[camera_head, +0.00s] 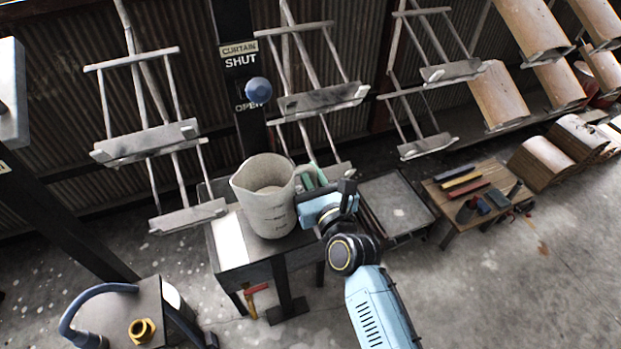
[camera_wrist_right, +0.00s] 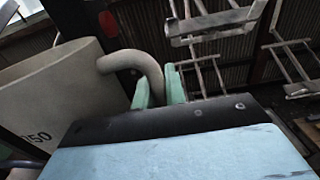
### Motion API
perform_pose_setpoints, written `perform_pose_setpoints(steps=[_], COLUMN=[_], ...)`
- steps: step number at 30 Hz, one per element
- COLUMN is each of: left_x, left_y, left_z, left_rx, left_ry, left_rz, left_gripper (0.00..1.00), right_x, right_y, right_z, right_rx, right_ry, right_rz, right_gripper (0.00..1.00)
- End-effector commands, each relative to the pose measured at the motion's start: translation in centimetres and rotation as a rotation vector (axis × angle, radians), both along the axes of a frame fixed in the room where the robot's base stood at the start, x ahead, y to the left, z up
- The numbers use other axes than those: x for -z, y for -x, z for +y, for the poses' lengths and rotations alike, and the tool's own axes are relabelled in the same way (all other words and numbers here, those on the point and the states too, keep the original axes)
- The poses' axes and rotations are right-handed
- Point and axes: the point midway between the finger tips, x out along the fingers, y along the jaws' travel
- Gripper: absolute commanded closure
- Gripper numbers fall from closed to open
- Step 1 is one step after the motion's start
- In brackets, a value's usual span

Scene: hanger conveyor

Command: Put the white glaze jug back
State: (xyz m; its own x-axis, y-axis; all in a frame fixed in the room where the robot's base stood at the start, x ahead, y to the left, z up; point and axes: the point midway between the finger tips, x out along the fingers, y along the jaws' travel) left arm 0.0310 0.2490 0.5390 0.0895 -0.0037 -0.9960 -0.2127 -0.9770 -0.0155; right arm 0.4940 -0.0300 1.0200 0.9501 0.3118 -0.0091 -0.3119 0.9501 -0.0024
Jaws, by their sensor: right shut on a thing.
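The white glaze jug (camera_head: 267,198) is a pale, speckled measuring jug. It is upright at the dark metal stand (camera_head: 250,252) in the middle of the head view; I cannot tell if its base touches the top. My right gripper (camera_head: 311,177) is at the jug's right side, with its green fingers shut on the handle. In the right wrist view the jug (camera_wrist_right: 50,95) fills the left side, and its curved handle (camera_wrist_right: 140,66) passes between the green fingers (camera_wrist_right: 160,88). My left gripper is out of view.
Hanging metal racks (camera_head: 150,143) stand behind the stand. A wooden table with tools (camera_head: 478,192) is at the right. A grey table (camera_head: 397,205) stands between. A blue hose (camera_head: 90,293) is at lower left.

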Motion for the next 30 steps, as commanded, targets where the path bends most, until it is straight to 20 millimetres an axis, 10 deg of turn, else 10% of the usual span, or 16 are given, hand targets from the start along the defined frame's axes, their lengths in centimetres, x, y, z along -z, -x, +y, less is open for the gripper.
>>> perform_pose_setpoints(steps=[16,21,30], left_x=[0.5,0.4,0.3], left_y=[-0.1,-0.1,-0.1], left_z=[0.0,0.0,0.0], left_rx=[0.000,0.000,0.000], left_ry=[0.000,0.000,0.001], left_rz=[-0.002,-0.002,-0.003], left_gripper=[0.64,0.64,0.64], right_x=[1.5,1.7,1.6], right_y=[-0.1,0.0,0.0], right_z=[0.0,0.0,0.0], right_rx=[0.001,0.000,0.000], right_ry=[-0.007,-0.002,-0.002], right_rz=[-0.006,-0.002,-0.002], right_gripper=[1.00,0.67,0.66])
